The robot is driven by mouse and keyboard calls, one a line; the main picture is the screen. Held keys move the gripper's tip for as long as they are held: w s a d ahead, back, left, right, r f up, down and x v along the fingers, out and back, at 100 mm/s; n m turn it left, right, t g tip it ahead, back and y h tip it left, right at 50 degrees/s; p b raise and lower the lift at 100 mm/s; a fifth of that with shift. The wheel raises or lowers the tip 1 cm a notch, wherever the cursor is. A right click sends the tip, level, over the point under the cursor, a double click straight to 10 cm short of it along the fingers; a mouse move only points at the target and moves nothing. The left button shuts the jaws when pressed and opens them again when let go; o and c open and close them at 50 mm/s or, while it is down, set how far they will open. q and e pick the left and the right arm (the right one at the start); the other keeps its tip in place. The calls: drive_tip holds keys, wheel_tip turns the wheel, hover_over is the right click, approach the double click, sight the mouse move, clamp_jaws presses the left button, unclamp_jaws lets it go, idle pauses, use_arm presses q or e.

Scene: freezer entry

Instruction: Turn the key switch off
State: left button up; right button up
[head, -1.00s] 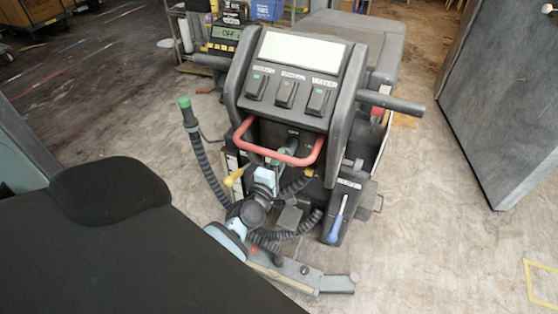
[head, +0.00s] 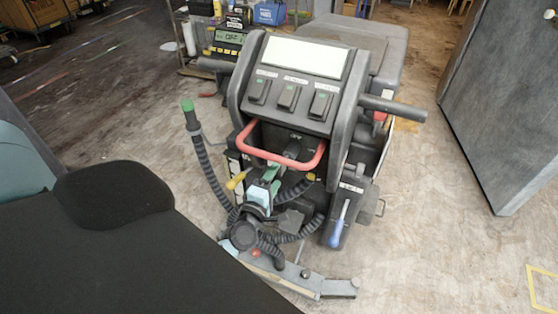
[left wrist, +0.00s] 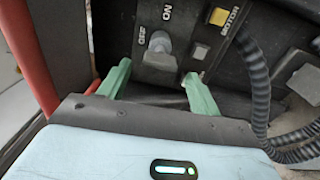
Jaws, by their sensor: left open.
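The key switch (left wrist: 160,42) is a grey knob on a dark panel, with ON and OFF printed near it in the left wrist view. My left gripper (left wrist: 158,88) has green fingers spread apart, one at the lower left of the knob and one at the lower right. The fingers look clear of it and hold nothing. In the head view my left gripper (head: 272,178) is just left of and below the knob. My right gripper is not in view.
The red handle bar (head: 248,146) arches in front of the panel. A yellow button (left wrist: 218,16) and a black corrugated hose (left wrist: 256,75) are right of the switch. A grey slab (head: 505,110) stands at the right. The floor between is clear.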

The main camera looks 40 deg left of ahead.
use_arm(q)
drive_tip(key=shift+v, duration=1.4)
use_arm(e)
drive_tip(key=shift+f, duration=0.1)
use_arm(q)
drive_tip(key=s+d+f+m+g+h+p, duration=0.2)
drive_tip(key=s+d+m+g, duration=0.1)
drive_tip(key=s+m, duration=0.4)
drive_tip(key=s+d+f+m+g+h+p, duration=0.2)
drive_tip(key=s+d+m, duration=0.3)
drive_tip(key=s, duration=0.8)
drive_tip(key=s+d+f+m+g+h+p, duration=0.2)
drive_tip(key=s+d+m, duration=0.3)
drive_tip(key=s+m, duration=0.5)
drive_tip(key=shift+f+m+g+p, duration=0.35)
drive_tip(key=shift+f+g, duration=0.25)
drive_tip(key=shift+g, duration=0.2)
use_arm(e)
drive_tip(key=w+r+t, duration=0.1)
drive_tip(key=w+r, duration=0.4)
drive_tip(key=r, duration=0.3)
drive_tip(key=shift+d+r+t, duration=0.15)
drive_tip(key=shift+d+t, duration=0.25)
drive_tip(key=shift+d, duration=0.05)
use_arm(q)
drive_tip(key=shift+s, duration=0.15)
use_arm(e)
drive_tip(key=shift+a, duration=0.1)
